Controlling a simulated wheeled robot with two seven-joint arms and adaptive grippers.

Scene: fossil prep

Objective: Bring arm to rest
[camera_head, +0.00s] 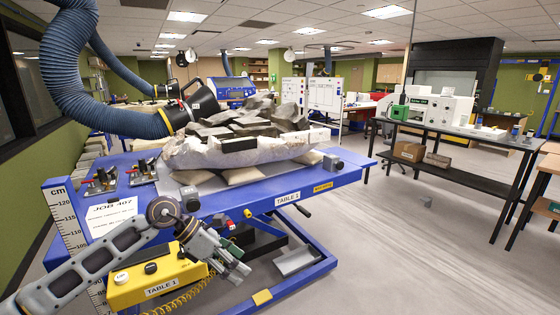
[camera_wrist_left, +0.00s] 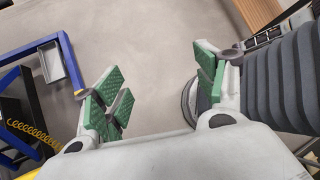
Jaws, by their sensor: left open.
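My left arm comes in from the lower left in the head view. Its gripper (camera_head: 232,262) hangs in front of the blue lift table (camera_head: 345,172), near the yellow control box (camera_head: 155,280). The left wrist view shows the same gripper (camera_wrist_left: 160,92) with its green-padded fingers spread apart and nothing between them. Grey floor shows beyond the fingers. My right gripper is not in the head view.
A pale jacketed rock block (camera_head: 240,152) rests on the table on cushions. A ribbed blue hose (camera_head: 75,75) with a black nozzle reaches it. A dark bench (camera_head: 460,135) with instruments stands at right. Open floor (camera_head: 400,250) lies between table and bench.

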